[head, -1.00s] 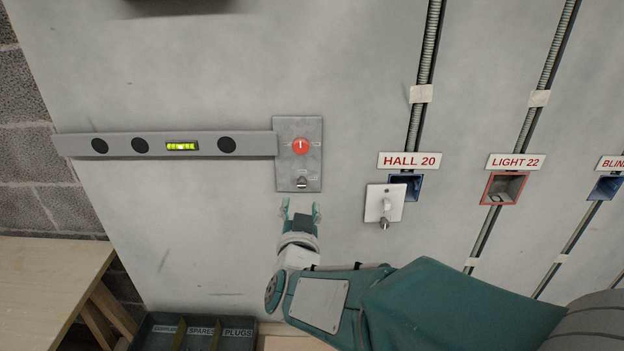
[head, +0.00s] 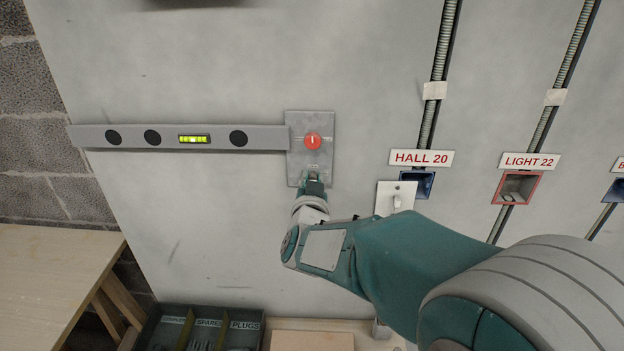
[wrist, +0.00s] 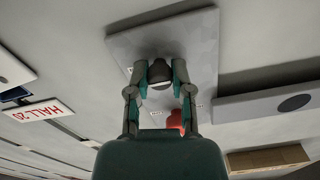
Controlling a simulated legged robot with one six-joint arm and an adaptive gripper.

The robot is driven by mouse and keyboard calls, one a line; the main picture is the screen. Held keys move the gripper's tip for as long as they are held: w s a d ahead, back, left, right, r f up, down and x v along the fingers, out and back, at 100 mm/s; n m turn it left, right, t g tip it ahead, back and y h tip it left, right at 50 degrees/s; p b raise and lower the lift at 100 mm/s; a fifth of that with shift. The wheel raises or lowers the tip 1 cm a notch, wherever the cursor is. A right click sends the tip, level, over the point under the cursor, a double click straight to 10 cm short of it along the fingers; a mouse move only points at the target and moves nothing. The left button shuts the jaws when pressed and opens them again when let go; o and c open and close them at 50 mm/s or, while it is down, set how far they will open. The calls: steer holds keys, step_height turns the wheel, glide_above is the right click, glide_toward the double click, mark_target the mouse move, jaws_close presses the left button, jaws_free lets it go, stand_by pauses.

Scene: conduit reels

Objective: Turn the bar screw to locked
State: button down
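A grey plate (head: 296,160) on the wall sits at the right end of the long grey bar (head: 262,138). A round red knob (head: 313,141) with a white upright mark is on the plate. Below it is a small dark screw or knob (wrist: 160,74), which I take to be the bar screw; my gripper mostly hides it in the head view. My gripper (head: 314,179) is at the plate's lower part. In the wrist view its two fingers (wrist: 160,82) are on either side of the dark screw and appear to touch it. Small labels on the plate are unreadable.
A white switch plate (head: 396,198) is close to the right of my gripper, under the HALL 20 sign (head: 421,158) and blue box (head: 428,183). A red-rimmed box (head: 517,187) is further right. A compartment tray (head: 150,332) and wooden bench (head: 60,280) are below.

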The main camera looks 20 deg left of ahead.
steer(key=shift+m, duration=0.3)
steer(key=m, duration=1.4)
steer(key=shift+f, duration=0.15)
steer(key=shift+f+m, duration=0.1)
steer(key=shift+m, duration=1.5)
steer(key=shift+d+f, duration=0.1)
steer(key=shift+f, duration=0.05)
steer(key=c, duration=0.5)
jaws_free()
steer(key=shift+r, duration=0.2)
